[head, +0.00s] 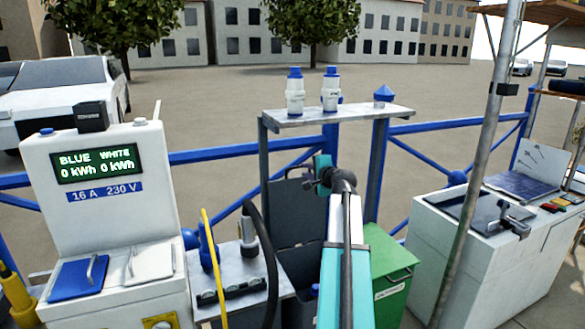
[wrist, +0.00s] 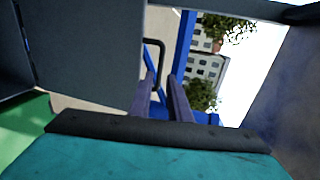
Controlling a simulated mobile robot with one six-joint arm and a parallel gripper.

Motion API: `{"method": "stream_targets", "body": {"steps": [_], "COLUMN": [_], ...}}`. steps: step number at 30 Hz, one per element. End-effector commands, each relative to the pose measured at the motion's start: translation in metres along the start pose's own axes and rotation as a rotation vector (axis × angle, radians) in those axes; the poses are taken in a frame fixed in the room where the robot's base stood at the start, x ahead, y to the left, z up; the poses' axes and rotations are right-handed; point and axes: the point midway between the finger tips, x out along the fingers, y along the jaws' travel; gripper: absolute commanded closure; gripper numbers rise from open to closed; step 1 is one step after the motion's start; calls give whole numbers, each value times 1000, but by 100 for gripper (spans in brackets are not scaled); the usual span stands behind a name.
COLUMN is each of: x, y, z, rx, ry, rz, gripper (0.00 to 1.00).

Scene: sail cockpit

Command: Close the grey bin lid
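The grey bin (head: 299,262) stands below the shelf, between the side table and the green bin. Its dark grey lid (head: 290,212) stands raised at the back, with a dark loop handle at its top edge. My gripper (head: 309,183) is close to the lid's upper right part in the head view; contact cannot be told there. In the wrist view the two fingers of my gripper (wrist: 165,82) are apart with nothing visible between them. The lid (wrist: 90,55) fills the upper left there, and its handle (wrist: 158,48) is just beyond the fingertips. My arm hides part of the bin.
A green bin (head: 390,262) with a shut lid stands to the right of my arm. A metal shelf (head: 345,116) with white-and-blue bottles (head: 295,95) is above. A side table (head: 225,270) with a black hose and a power pedestal (head: 105,190) are on the left.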

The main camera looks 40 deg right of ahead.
Motion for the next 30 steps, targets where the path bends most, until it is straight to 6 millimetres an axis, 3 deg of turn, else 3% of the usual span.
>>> {"method": "stream_targets", "body": {"steps": [30], "x": [107], "y": [-1], "z": [1], "rx": [-1], "ry": [-1], "rz": [0], "gripper": [83]}}
